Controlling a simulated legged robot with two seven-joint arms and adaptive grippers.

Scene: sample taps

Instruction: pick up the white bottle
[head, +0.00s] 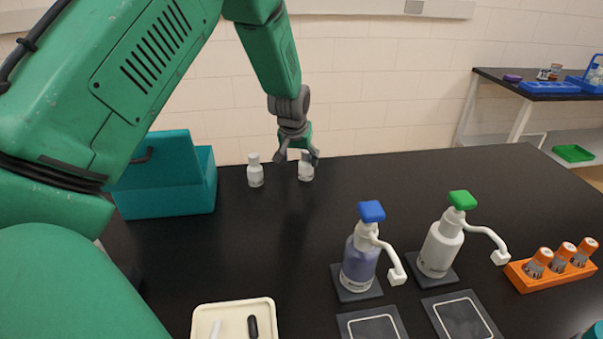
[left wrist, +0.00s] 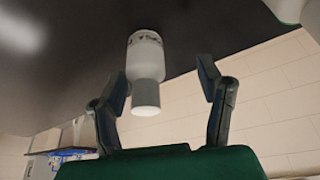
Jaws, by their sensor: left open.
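Two small white bottles stand upright at the back of the black table: a left one (head: 255,176) and a right one (head: 306,173). My left gripper (head: 299,157) is over the right bottle, pointing down, with its fingers open around the bottle's top. In the left wrist view, a white bottle (left wrist: 146,60) with a dark-printed label shows between the open fingers (left wrist: 163,82), its cap end toward the palm and closer to the left finger in the picture. No grip on it shows.
A teal box (head: 170,200) stands left of the bottles. Two pump dispensers, blue-topped (head: 361,255) and green-topped (head: 442,245), stand at front right, by an orange rack (head: 545,280) of vials. A cream tray (head: 203,318) lies in front. The table's middle is clear.

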